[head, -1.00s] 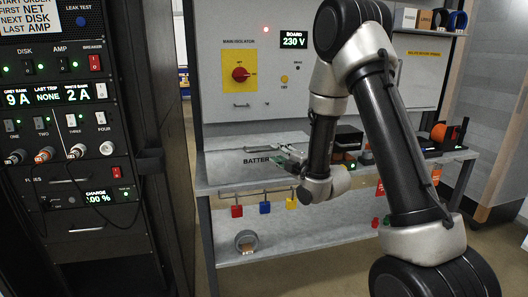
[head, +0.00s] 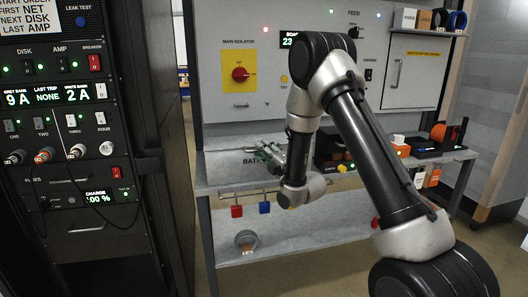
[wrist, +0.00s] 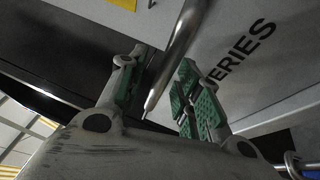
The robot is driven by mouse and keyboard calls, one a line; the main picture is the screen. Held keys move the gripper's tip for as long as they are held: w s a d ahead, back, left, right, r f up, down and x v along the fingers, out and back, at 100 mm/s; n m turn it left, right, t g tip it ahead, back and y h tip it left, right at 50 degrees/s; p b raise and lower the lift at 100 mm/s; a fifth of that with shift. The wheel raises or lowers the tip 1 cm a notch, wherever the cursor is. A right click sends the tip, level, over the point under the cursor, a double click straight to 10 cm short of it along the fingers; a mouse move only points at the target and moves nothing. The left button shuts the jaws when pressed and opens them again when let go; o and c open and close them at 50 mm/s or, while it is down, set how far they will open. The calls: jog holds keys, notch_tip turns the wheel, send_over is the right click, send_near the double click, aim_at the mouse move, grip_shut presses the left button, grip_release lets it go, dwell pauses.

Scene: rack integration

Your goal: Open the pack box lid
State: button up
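The pack box (head: 222,168) is a grey box with dark BATTERIES lettering on the bench, left of the arm. Its pale lettered face also fills the upper right of the wrist view (wrist: 225,40). The lid looks shut, though my gripper and arm cover part of the box in the head view. My gripper (head: 266,152) is at the box, by the lettering. In the wrist view my gripper (wrist: 163,75) is open, its green-padded fingers apart. A round metal bar (wrist: 178,45) runs between the fingers; I cannot tell whether either pad touches it.
A grey panel with a red main isolator knob (head: 239,74) stands behind the bench. Red (head: 237,211) and blue (head: 264,207) tags hang at the bench front. A dark rack (head: 70,135) stands left.

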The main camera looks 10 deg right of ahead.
grip_shut()
jog(key=shift+r, duration=0.1)
